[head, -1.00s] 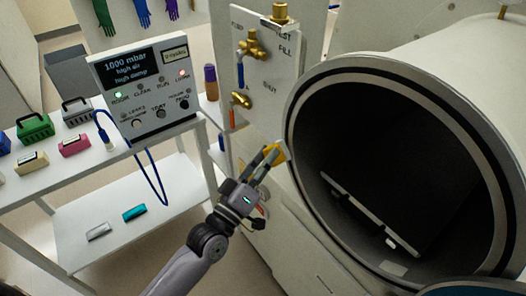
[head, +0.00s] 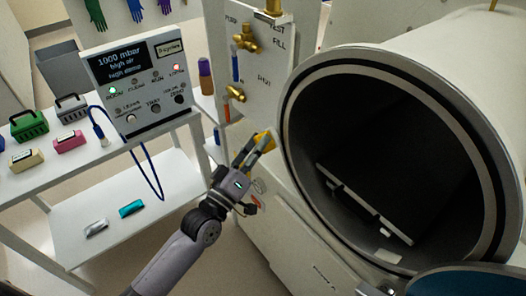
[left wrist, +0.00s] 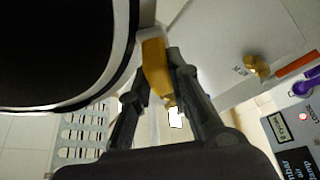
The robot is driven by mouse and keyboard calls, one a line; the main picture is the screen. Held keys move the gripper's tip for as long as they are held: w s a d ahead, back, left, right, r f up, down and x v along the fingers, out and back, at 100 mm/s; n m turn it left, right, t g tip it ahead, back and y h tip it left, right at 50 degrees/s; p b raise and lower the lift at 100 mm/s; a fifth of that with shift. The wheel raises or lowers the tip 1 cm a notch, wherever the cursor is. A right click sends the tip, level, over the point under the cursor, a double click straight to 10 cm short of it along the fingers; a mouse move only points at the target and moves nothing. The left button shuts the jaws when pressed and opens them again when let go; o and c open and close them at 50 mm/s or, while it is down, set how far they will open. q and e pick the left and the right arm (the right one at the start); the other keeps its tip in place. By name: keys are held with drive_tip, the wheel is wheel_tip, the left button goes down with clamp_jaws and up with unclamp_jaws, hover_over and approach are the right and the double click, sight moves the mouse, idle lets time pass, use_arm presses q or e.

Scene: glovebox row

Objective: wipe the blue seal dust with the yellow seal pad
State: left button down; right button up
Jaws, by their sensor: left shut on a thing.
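My left gripper (head: 258,146) is shut on the yellow seal pad (head: 268,138), just left of the round port's pale rim (head: 284,106). In the left wrist view the pad (left wrist: 156,66) is between the two fingers (left wrist: 158,88), and its far end is close to or against the rim (left wrist: 125,50); I cannot tell whether it touches. I cannot make out blue dust on the visible rim. My right gripper is not in view.
The port's dark chamber (head: 390,150) holds a tray (head: 365,200). A teal-edged round part (head: 465,280) is at bottom right. Valves (head: 246,40) are on the panel above my gripper. A control box (head: 140,75) and several small cases stand on the left bench.

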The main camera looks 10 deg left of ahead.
use_arm(q)
drive_tip(key=shift+a, duration=0.15)
drive_tip(key=shift+s+a+f+p, duration=0.1)
drive_tip(key=shift+s+a+p, duration=0.15)
drive_tip(key=shift+s+a, duration=0.75)
drive_tip(key=shift+s+a+p, duration=0.2)
drive_tip(key=shift+s+a, duration=0.5)
drive_tip(key=shift+s, duration=0.5)
drive_tip(key=shift+s+a, duration=0.9)
drive_tip(key=shift+s, duration=0.3)
